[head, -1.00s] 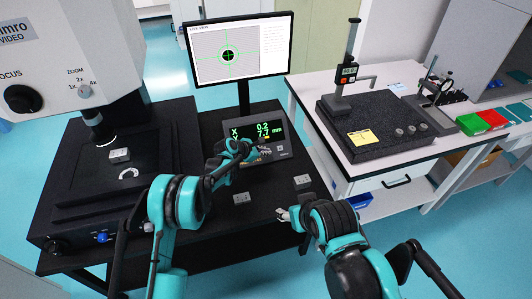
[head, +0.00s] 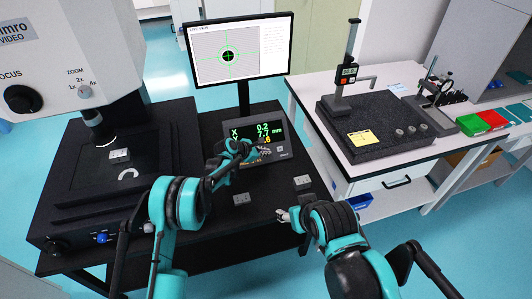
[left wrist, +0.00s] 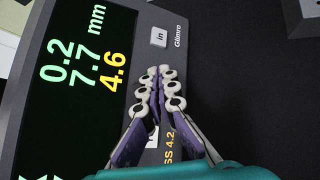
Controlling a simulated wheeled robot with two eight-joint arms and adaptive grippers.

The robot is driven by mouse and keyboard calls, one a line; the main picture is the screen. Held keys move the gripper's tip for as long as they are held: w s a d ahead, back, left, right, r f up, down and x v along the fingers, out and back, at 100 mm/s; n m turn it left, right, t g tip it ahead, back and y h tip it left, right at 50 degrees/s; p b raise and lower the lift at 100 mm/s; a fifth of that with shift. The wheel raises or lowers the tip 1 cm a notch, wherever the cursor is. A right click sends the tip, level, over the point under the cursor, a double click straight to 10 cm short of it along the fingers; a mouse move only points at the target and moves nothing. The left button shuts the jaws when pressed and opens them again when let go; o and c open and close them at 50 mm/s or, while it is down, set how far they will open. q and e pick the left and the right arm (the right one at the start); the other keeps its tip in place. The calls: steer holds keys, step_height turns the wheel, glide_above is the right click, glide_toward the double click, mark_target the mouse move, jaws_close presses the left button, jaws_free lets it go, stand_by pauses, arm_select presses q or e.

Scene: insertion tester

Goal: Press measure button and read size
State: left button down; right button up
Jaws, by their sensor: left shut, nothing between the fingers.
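The readout unit (head: 281,133) stands at the back of the black bench, with X 0.2 and Y 7.7 mm in green. The left wrist view shows its screen (left wrist: 73,75) with 0.2, 7.7 and a yellow 4.6. My left gripper (left wrist: 160,72) is shut and empty over the unit's button panel, close to the "in" button (left wrist: 159,37). Its fingers hide part of the panel, and contact cannot be told. A yellow label, partly hidden, reads "SS 4.2". In the head view the left gripper (head: 262,157) is at the unit's lower edge. My right gripper (head: 281,215) is at the bench's right front; its opening is unclear.
A monitor (head: 240,47) shows a black circle with green crosshairs. A small grey block (head: 119,155) sits on the microscope stage at left. Two more grey blocks (head: 241,199) (head: 303,182) lie on the bench. A granite plate (head: 378,126) stands on the right table.

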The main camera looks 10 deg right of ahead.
arm_select(q)
steer(key=shift+s+r, duration=0.5)
steer(key=shift+s, duration=0.05)
steer(key=shift+r, duration=0.1)
steer(key=s+r+p, duration=0.2)
steer(key=s+r, duration=0.1)
steer(key=shift+s+r, duration=0.1)
steer(key=shift+s, duration=0.3)
stand_by(0.3)
stand_by(0.6)
